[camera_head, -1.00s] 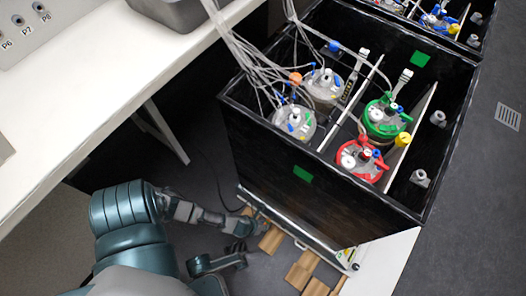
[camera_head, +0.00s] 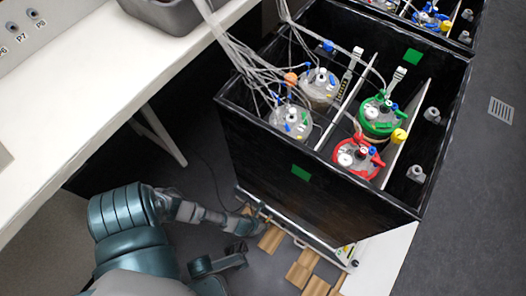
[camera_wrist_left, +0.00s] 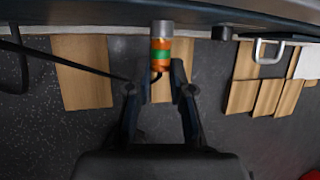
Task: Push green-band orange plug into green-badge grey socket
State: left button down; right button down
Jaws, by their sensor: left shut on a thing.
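The orange plug with a green band (camera_wrist_left: 161,55) stands between the fingertips of my left gripper (camera_wrist_left: 161,75) in the left wrist view, and the gripper is shut on it. A grey cylindrical end (camera_wrist_left: 162,27) meets the plug's far side, against the dark edge. I cannot tell whether it is the plug's nose or the socket, nor how deep any fit is. No green badge shows beside it. In the head view my left gripper (camera_head: 251,219) is low at the foot of the black box, and the plug is too small to make out.
The black box (camera_head: 270,190) holds several vessels with tubes and bears a green patch (camera_head: 301,173). Wooden blocks (camera_head: 299,274) lie on the floor below. A dark cable (camera_wrist_left: 60,65) runs left of the gripper. A metal handle (camera_wrist_left: 268,42) is at right.

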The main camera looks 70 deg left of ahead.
pick_arm(q)
jog(key=c, duration=0.9)
grip_release()
jog(key=shift+c, duration=0.2)
jog(key=shift+r, duration=0.1)
jog(key=v, duration=1.1)
jog(key=shift+s+r, duration=0.2)
jog(key=shift+r, duration=0.1)
